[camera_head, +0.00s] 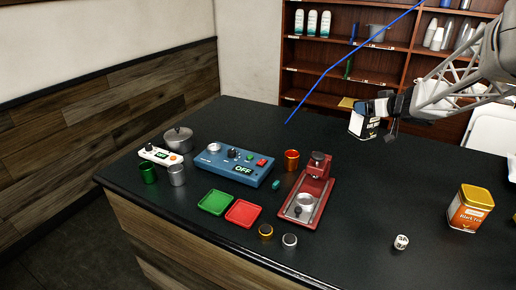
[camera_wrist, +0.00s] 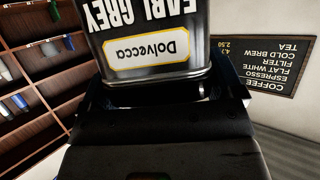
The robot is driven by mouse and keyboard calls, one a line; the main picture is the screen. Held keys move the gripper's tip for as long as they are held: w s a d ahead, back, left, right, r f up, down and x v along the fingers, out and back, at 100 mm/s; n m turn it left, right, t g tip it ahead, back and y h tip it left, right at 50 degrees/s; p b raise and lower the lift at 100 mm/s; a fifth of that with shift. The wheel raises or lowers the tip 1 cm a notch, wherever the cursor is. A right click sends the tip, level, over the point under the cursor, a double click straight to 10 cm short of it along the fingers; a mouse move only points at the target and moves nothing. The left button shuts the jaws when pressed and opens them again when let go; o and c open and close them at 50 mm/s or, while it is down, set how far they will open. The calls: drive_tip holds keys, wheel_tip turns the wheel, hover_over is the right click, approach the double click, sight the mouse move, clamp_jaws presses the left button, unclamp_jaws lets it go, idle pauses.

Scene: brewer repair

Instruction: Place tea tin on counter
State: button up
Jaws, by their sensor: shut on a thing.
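The black counter (camera_head: 350,200) lies below. I cannot tell whether the tin's base touches the counter. A second tin, orange with a yellow lid and marked "Black Tea" (camera_head: 469,212), stands upright at the right.
A blue control box (camera_head: 233,163), a red press (camera_head: 306,192), green (camera_head: 216,202) and red (camera_head: 243,213) trays, cups and a lidded pot (camera_head: 178,139) crowd the left and middle. Shelves (camera_head: 345,50) stand behind.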

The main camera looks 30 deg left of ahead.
drive_tip(key=w+a+f+n+g+y, duration=0.1)
drive_tip(key=w+a+f+n+g, duration=0.1)
drive_tip(key=a, duration=0.9)
drive_tip(key=shift+a+f+n+g+y, duration=0.2)
drive_tip(key=shift+f+n+g+y, duration=0.25)
drive_tip(key=shift+f, duration=0.45)
drive_tip(key=shift+w, duration=0.1)
drive_tip(key=shift+f, duration=0.1)
wheel_tip(320, 180, down, 6)
drive_tip(key=shift+f, duration=1.9)
drive_tip(key=shift+f, duration=0.15)
drive_tip(key=o, duration=0.8)
